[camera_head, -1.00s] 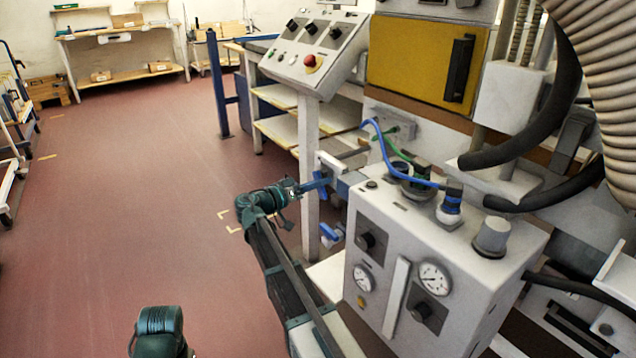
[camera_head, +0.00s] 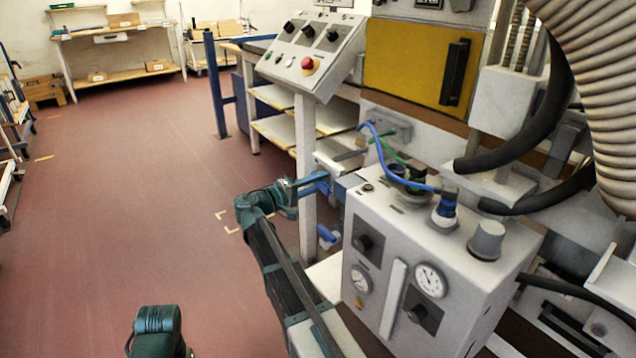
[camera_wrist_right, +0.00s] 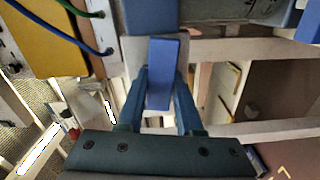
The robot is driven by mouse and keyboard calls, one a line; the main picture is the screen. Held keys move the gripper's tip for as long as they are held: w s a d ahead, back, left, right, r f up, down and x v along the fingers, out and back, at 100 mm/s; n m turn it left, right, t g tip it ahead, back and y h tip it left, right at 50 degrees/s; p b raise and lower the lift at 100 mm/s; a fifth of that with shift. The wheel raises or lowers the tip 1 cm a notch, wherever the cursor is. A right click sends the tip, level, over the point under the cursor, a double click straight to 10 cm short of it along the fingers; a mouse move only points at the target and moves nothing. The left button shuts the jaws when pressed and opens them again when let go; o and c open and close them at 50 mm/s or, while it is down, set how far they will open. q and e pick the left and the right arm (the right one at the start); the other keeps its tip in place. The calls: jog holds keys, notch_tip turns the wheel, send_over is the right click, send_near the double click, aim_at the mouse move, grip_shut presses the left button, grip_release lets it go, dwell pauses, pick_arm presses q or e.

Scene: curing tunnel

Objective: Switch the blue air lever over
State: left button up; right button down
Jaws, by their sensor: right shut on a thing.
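In the right wrist view the blue lever (camera_wrist_right: 161,72) is a flat blue bar between the two fingers. My right gripper (camera_head: 304,186) is shut on it; the fingers also show in the right wrist view (camera_wrist_right: 160,85), one on each side of the bar. The fingers partly cover the lever in the head view.
A second blue handle (camera_head: 328,236) sits lower, beside the gauge box (camera_head: 400,225). A blue hose (camera_head: 408,181) and a green hose (camera_head: 383,158) run just right of the lever. A post (camera_head: 307,150) stands close behind. Open red floor (camera_head: 130,180) lies left.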

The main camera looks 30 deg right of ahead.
jog(key=shift+r+n, duration=0.15)
jog(key=shift+n, duration=0.75)
jog(key=c, duration=0.6)
grip_release()
jog(key=shift+o, duration=0.2)
jog(key=s+a, duration=0.1)
jog(key=a, duration=1.2)
jog(key=shift+a, duration=0.4)
